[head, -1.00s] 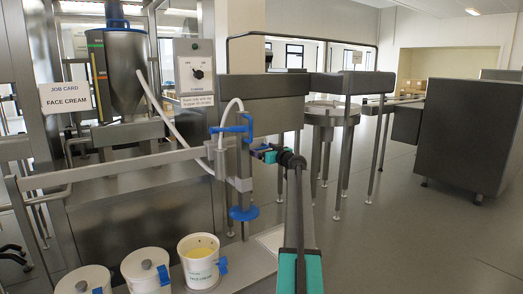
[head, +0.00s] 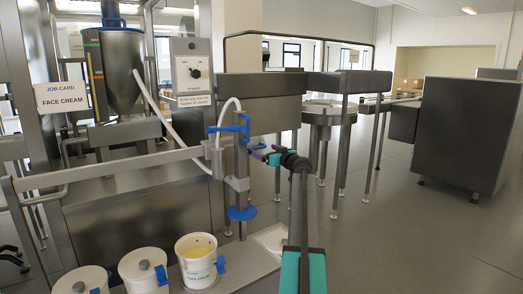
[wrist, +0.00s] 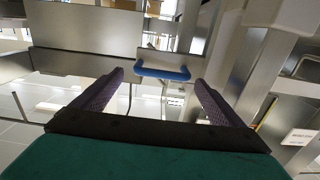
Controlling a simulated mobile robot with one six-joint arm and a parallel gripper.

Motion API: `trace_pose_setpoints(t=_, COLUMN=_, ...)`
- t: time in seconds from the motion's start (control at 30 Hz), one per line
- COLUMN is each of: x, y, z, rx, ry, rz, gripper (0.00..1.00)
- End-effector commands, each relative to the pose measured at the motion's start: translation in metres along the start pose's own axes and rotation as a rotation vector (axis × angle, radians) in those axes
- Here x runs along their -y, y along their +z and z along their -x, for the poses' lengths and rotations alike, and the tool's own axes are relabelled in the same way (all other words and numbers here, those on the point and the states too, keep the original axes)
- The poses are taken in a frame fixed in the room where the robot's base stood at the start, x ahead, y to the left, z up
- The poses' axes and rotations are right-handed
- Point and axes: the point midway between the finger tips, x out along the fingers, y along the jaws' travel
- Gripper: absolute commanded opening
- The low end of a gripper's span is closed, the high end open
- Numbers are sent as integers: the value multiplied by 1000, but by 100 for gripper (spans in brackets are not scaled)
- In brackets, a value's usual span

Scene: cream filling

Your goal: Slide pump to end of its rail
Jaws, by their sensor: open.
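The pump (head: 240,165) is a grey upright unit with a blue handle and a blue round foot (head: 241,212). It hangs from a carriage near the right end of the grey horizontal rail (head: 110,168). In the wrist view a blue bar handle (wrist: 163,72) lies ahead between my open fingers (wrist: 156,85). The fingers are spread to either side of it, apart from it and empty.
Several white tubs stand below the rail; the open one (head: 198,262) holds pale cream and is labelled FACE CREAM. A steel hopper (head: 118,70), a switch box (head: 194,68) and a job card (head: 62,97) stand behind.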

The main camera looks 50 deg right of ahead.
Motion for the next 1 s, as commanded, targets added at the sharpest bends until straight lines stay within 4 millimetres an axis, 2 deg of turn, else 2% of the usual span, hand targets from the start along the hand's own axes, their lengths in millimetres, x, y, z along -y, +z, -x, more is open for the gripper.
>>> trace_pose_setpoints(t=0.03, x=1, y=0, z=8, rx=0, ry=1, rz=0, gripper=92)
trace_pose_setpoints(t=0.6, x=1, y=0, z=77, rx=-1, ry=1, rz=0, gripper=92)
trace_pose_setpoints(t=0.8, x=0, y=0, z=89, rx=0, ry=1, rz=0, gripper=92)
trace_pose_setpoints(t=1.0, x=0, y=0, z=90, rx=0, ry=1, rz=0, gripper=92)
